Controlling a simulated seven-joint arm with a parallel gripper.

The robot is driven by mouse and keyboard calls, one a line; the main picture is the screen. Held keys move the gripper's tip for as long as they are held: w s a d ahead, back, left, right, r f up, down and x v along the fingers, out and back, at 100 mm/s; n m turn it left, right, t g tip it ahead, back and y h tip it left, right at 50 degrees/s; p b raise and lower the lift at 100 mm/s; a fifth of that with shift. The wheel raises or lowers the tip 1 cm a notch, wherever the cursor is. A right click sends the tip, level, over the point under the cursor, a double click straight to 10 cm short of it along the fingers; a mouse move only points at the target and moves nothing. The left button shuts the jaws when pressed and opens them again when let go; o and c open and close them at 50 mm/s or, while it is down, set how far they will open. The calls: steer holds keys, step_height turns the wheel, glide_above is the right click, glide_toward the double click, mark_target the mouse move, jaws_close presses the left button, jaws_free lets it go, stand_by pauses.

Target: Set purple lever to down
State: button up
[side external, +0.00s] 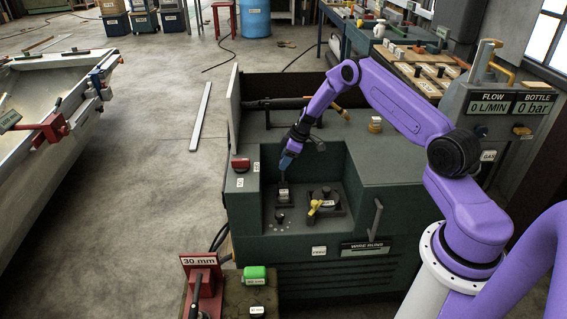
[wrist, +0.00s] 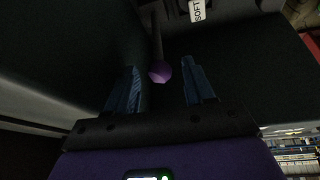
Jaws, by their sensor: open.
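The purple lever (wrist: 160,72) shows in the wrist view as a dark thin rod with a round purple knob. The knob is between the two blue fingers of my gripper (wrist: 161,82), with a gap on each side. My gripper is open. In the side external view my gripper (side external: 286,161) points down into the recess of the dark green machine (side external: 380,180). There I cannot make out the purple lever; the gripper or its surroundings hide it.
A label reading SOFT (wrist: 198,10) is beside the rod. In the recess are a yellow-handled knob (side external: 315,208) and a small black knob (side external: 280,216). A grey lever (side external: 376,215) stands at the machine's front right. A red button (side external: 240,164) is on the left ledge.

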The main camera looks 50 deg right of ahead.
mark_target(283, 173)
steer(key=shift+x, duration=1.1)
steer(key=shift+c, duration=0.3)
jaws_close()
